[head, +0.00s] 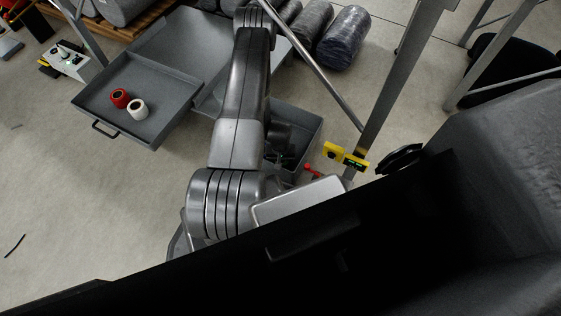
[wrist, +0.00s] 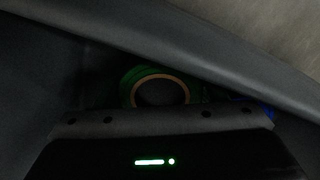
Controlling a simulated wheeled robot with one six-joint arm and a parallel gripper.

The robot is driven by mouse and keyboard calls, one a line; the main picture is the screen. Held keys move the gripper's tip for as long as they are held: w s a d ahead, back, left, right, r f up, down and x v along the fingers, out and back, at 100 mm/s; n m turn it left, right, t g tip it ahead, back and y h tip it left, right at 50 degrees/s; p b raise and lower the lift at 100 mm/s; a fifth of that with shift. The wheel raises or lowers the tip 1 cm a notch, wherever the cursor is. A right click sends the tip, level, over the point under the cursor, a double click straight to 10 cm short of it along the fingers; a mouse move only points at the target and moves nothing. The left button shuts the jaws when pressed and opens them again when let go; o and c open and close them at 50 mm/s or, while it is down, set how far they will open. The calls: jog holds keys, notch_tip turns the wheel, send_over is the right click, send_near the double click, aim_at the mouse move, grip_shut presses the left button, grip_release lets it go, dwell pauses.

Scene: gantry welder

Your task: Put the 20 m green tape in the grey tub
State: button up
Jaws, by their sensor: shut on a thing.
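The green tape (wrist: 129,84) is a roll with a brown core, in the upper middle of the dark wrist view. My gripper (wrist: 162,108) is shut on it; the fingertips are hard to make out. In the head view my gripper (head: 284,154) is dark and partly hidden behind my arm. It is low at the grey tub (head: 310,146), an open box on the right of my arm. The tape does not show in the head view, and I cannot tell whether it touches the tub's floor.
A grey tray (head: 168,124) on the left holds a red roll (head: 120,98) and a white roll (head: 137,109). A slanted metal leg (head: 385,90) with a yellow box (head: 345,155) stands close right of the tub. Wrapped rolls (head: 343,38) lie behind.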

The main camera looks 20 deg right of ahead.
jog(key=shift+f, duration=0.2)
jog(key=o, duration=0.8)
jog(key=shift+r, duration=0.2)
notch_tip(320, 180, up, 12)
jog(key=p, duration=0.5)
